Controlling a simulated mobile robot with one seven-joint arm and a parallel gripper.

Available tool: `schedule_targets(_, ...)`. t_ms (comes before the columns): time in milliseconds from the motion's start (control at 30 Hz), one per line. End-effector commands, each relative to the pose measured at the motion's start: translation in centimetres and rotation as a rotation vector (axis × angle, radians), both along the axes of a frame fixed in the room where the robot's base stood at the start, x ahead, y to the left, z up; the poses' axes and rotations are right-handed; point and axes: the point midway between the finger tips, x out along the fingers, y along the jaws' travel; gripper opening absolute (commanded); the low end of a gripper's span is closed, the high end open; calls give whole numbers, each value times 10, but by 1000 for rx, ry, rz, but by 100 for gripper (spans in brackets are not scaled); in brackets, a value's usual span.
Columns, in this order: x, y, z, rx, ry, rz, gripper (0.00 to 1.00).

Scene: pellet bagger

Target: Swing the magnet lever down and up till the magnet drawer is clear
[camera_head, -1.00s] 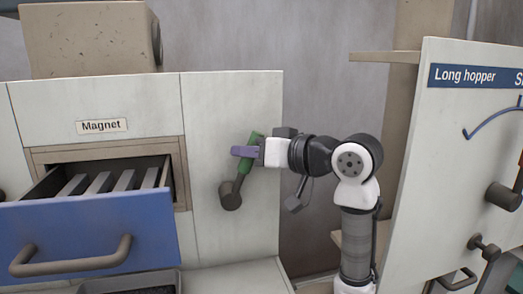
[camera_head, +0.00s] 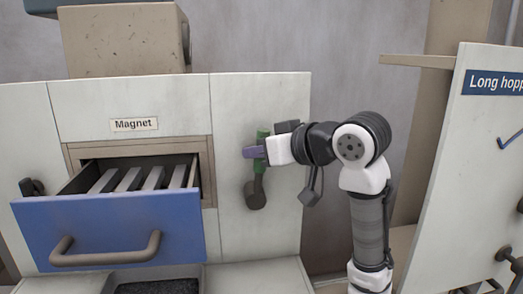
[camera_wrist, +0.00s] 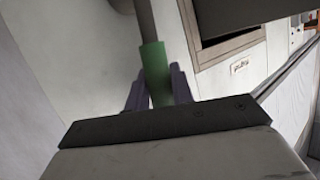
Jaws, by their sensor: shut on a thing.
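The magnet lever (camera_head: 257,190) is a dark arm on a round pivot, with a green grip at its upper end. It stands nearly upright on the pale panel right of the magnet drawer (camera_head: 110,228). My gripper (camera_head: 254,152) is shut on the green grip with its purple fingers. In the wrist view the green grip (camera_wrist: 156,72) sits between the two purple fingers (camera_wrist: 157,88). The blue-fronted drawer is pulled out, and several grey magnet bars (camera_head: 140,179) show in it. I cannot tell from here whether anything clings to the bars.
A dark tray (camera_head: 160,286) lies below the drawer. A beige box (camera_head: 122,40) stands on top of the machine. The "Long hopper" panel (camera_head: 480,170) stands at the right, with a shelf (camera_head: 415,61) beside it. A dark knob (camera_head: 31,187) is left of the drawer.

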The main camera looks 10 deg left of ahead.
Motion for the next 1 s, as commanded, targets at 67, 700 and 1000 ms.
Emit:
schedule_targets(67,0,0,0,1,-2,0,0)
schedule_targets(700,-21,-30,12,2,-5,-4,32)
schedule_targets(1000,-59,-81,34,2,-4,-3,32)
